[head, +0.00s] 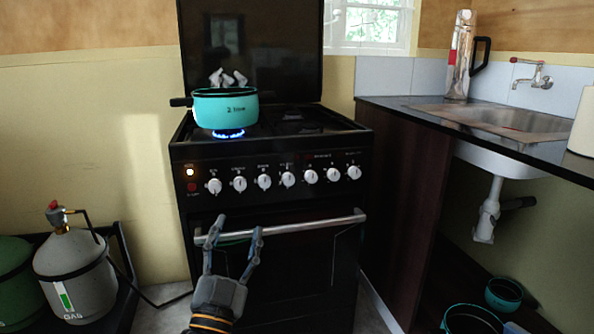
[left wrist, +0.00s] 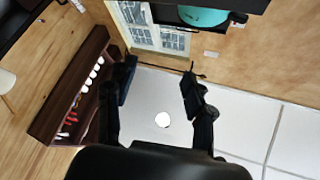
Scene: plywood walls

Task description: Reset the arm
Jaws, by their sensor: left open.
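My left gripper (head: 237,226) is open and empty in the lower middle of the head view. Its two grey fingers point up, and their tips overlap the oven door's silver handle (head: 290,225) in the picture. I cannot tell whether they touch it. The left wrist view also shows this gripper (left wrist: 160,67) with its dark fingers spread and nothing between them. My right gripper is not in view.
A teal pot (head: 225,108) stands over a lit blue flame on the black stove (head: 270,150). A grey gas cylinder (head: 75,270) stands at left. At right are a counter with a sink (head: 490,117), a flask (head: 460,60) and, below, teal pots (head: 503,294).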

